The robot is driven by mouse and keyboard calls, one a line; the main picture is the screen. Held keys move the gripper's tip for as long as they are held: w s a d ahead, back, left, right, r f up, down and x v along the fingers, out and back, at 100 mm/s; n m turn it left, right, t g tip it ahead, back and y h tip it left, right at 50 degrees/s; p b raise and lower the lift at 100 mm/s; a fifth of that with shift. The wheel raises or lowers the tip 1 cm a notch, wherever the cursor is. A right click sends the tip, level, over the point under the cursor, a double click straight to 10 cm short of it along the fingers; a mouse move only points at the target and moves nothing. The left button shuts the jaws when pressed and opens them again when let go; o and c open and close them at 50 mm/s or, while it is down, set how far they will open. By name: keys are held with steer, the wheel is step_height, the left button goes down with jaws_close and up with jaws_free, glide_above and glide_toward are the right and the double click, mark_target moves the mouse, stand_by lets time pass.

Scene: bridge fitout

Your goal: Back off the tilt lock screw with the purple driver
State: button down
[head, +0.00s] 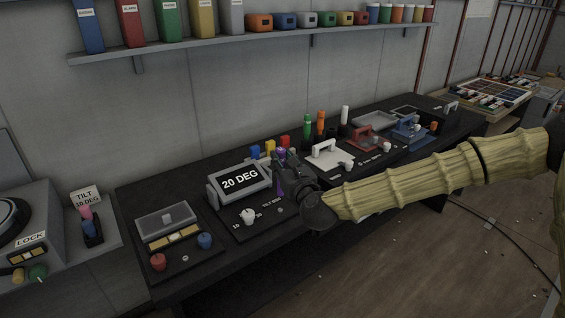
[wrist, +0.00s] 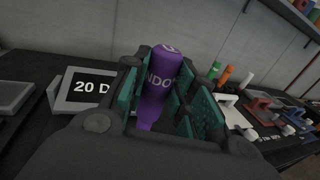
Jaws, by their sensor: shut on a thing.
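The purple driver (wrist: 157,88) is upright between the teal pads of my gripper (wrist: 172,95), which is shut on its handle. In the head view my gripper (head: 283,172) is beside the right edge of the 20 DEG display (head: 240,180), and only a little purple shows there. The display stands on a dark panel (head: 262,228) with a white knob and a small round screw (head: 280,210) near the TILT label. The screw is below my gripper in the picture. The driver's tip is hidden, so I cannot tell whether it touches anything.
Left of the display is a panel with red and blue knobs (head: 205,241). Right of my gripper are a white-handled plate (head: 330,156), green and orange drivers (head: 307,126), and red and blue units. A shelf (head: 250,43) of binders runs above. My arm crosses the bench's right side.

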steer(key=shift+f+b, duration=2.45)
steer(key=shift+f, duration=0.45)
steer(key=shift+b, duration=0.3)
steer(key=shift+s+f+b, duration=0.1)
steer(key=shift+f+b, duration=0.4)
steer(key=shift+b, duration=0.25)
stand_by(0.7)
steer(key=shift+r+b, duration=0.15)
steer(key=shift+b, duration=0.25)
stand_by(1.0)
steer(key=shift+r, duration=0.2)
steer(key=shift+r, duration=0.15)
steer(key=shift+r+p, duration=1.3)
steer(key=shift+r, duration=1.5)
